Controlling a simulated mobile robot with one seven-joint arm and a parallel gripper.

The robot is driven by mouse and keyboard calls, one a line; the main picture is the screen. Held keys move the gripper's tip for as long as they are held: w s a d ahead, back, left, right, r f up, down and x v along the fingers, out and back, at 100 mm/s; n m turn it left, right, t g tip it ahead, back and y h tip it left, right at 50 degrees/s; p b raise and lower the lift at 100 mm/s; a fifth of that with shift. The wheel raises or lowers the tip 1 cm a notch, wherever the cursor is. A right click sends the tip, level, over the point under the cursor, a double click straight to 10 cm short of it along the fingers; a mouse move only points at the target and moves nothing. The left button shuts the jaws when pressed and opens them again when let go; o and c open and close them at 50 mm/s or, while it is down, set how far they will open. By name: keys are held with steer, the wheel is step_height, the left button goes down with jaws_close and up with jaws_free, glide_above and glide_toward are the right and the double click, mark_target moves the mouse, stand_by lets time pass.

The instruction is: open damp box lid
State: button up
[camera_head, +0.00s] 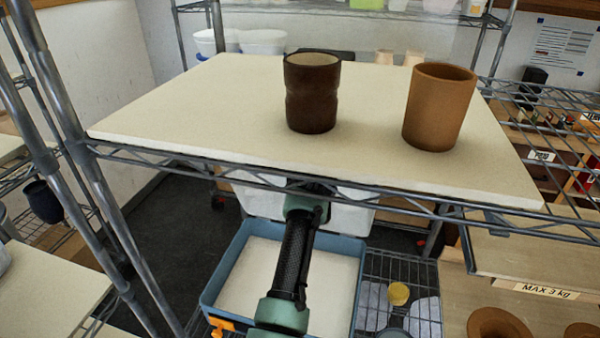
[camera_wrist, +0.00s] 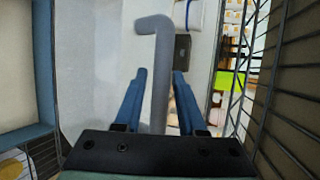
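The damp box (camera_head: 211,290) is a blue open-topped tub with a pale slab in its floor and an orange latch (camera_head: 221,325) at its front. A whitish translucent panel, apparently its lid (camera_head: 350,208), stands raised behind the tub, partly hidden by the shelf. My arm reaches over the tub, and the shelf hides my gripper in the head view. In the wrist view my gripper (camera_wrist: 159,72) has its blue fingers apart. A grey bent rod (camera_wrist: 158,60) runs between them, with narrow gaps visible.
A white-topped shelf (camera_head: 230,100) with a dark brown cup (camera_head: 312,95) and a tan cup (camera_head: 438,105) overhangs the tub. Wire racks (camera_head: 395,265) stand at right. A small dark block (camera_wrist: 182,48) shows beyond the right fingertip.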

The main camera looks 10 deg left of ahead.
steer(key=s+d+b, duration=0.5)
steer(key=s, duration=0.8)
steer(key=shift+d+r+b, duration=0.15)
steer(key=shift+r+b, duration=0.15)
